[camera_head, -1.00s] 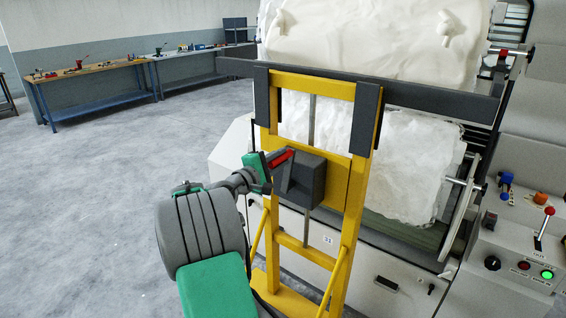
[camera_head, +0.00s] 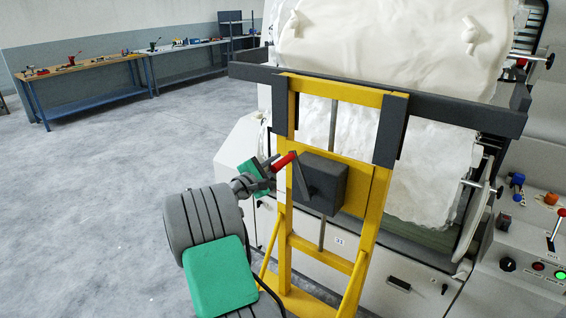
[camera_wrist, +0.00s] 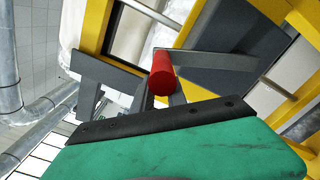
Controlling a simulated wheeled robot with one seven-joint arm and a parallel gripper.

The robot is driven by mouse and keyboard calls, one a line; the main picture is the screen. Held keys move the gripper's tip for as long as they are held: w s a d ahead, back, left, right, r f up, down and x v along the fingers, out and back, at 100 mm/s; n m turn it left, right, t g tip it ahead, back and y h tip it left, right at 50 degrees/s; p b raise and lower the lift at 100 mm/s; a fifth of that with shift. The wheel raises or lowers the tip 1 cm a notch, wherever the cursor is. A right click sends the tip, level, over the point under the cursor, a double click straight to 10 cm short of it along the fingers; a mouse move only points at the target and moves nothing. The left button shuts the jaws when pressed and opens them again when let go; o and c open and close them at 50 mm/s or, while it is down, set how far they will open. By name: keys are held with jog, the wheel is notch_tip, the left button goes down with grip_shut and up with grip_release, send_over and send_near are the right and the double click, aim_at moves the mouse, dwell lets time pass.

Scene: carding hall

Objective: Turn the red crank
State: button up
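The red crank handle (camera_head: 285,161) sticks out from a dark grey arm on the dark box (camera_head: 328,184) of a yellow lifting frame (camera_head: 374,225). The crank arm points up and leans slightly left. My gripper (camera_head: 271,171) is at the handle's near end, left of the box. In the wrist view the red handle (camera_wrist: 163,75) stands between my dark gripper fingers (camera_wrist: 160,95), which appear closed around it. The fingers' contact faces are partly hidden by the handle and green gripper body.
Dark fork bars (camera_head: 440,108) on the frame carry a large white fibre roll (camera_head: 385,45). A pale machine stands behind, with a control panel (camera_head: 530,265) at right. Workbenches (camera_head: 85,68) line the far wall. The floor (camera_head: 90,200) at left is clear.

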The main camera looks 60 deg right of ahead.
jog(key=o, duration=0.5)
jog(key=shift+s+d, duration=0.1)
jog(key=shift+s, duration=0.15)
jog(key=shift+f, duration=0.1)
jog(key=a+b, duration=0.1)
jog(key=a, duration=0.4)
jog(key=a+b, duration=0.1)
jog(key=a, duration=0.1)
jog(key=shift+w+a+b, duration=0.3)
jog(key=shift+w+a, duration=0.05)
jog(key=shift+a, duration=0.05)
